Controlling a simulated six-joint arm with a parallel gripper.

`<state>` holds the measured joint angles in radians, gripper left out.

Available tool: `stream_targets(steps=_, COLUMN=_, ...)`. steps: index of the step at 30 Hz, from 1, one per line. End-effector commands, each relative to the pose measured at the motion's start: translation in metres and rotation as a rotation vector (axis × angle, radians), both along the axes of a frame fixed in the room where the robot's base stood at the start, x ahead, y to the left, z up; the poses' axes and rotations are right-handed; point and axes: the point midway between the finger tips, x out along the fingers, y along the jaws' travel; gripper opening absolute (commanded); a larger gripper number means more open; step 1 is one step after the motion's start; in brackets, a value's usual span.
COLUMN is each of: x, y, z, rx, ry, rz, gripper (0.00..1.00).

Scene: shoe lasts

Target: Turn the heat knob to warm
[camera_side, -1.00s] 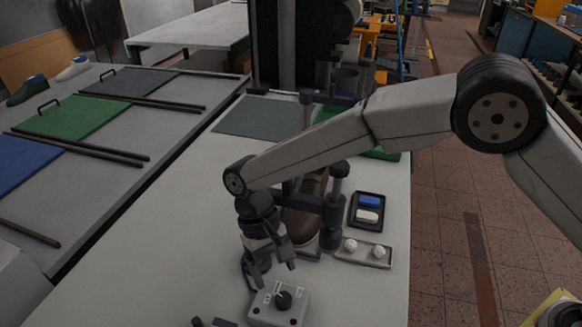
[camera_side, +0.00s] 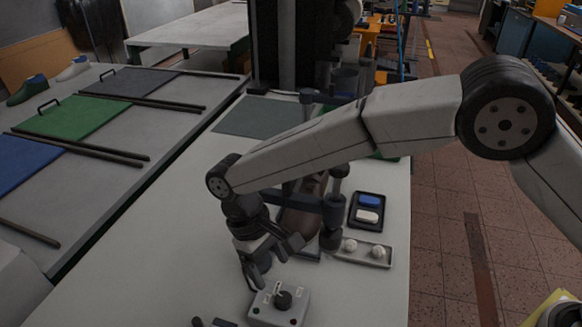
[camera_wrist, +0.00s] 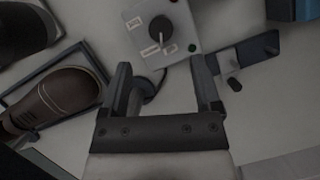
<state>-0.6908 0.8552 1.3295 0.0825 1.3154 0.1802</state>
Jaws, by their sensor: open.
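The heat knob (camera_side: 283,299) is a round black dial with a pale pointer line, on top of a small light grey control box (camera_side: 297,314). In the wrist view the knob (camera_wrist: 161,29) lies ahead of the fingertips, and pale labels (camera_wrist: 150,50) sit around it, too small to read. My gripper (camera_side: 270,266) is open and empty, just behind and above the box in the side view. In the wrist view my gripper (camera_wrist: 160,72) has its two fingers apart, with the box beyond their tips. Nothing touches the knob.
A brown shoe on a last (camera_side: 299,221) stands in a dark fixture behind my gripper. A black tray (camera_side: 367,225) holds a blue and a white block. A grey tray (camera_side: 349,257) holds white balls. A dark tool (camera_wrist: 240,52) lies beside the box.

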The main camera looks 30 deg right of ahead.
Motion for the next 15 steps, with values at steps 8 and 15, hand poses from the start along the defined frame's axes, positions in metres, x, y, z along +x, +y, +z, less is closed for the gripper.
stream_targets(steps=8, x=-0.011, y=0.013, z=0.000, rx=-0.010, ry=0.001, rz=0.477, gripper=0.81)
stream_targets(steps=15, x=-0.014, y=0.018, z=0.001, rx=-0.022, ry=0.015, rz=0.688, gripper=0.81)
